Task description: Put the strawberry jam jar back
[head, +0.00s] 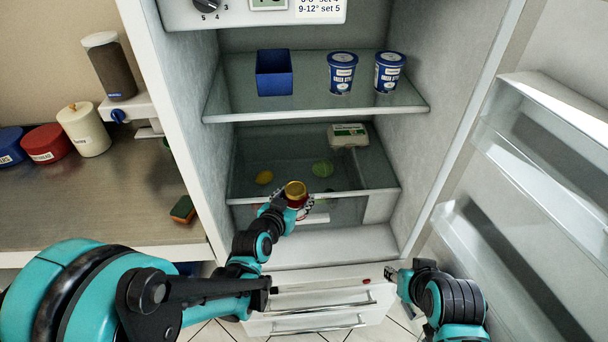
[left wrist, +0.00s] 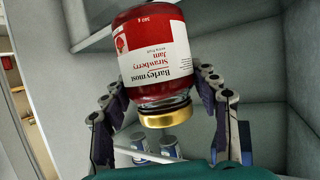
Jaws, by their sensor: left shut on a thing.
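The strawberry jam jar (head: 296,189) has a gold lid and red contents. In the left wrist view its label reads "Strawberry Jam" (left wrist: 155,55). My left gripper (head: 288,207) is shut on it and holds it lid up, in front of the lower glass shelf (head: 345,190) of the open fridge. In the left wrist view the fingers (left wrist: 165,115) stand on both sides of the jar. My right gripper (head: 392,276) is empty, low at the right by the drawer front; its finger opening is unclear.
The upper shelf (head: 240,107) holds a blue bin (head: 273,73) and two blue tubs (head: 342,73), (head: 389,72). The open door (head: 500,230) stands right; a counter (head: 130,195) is left.

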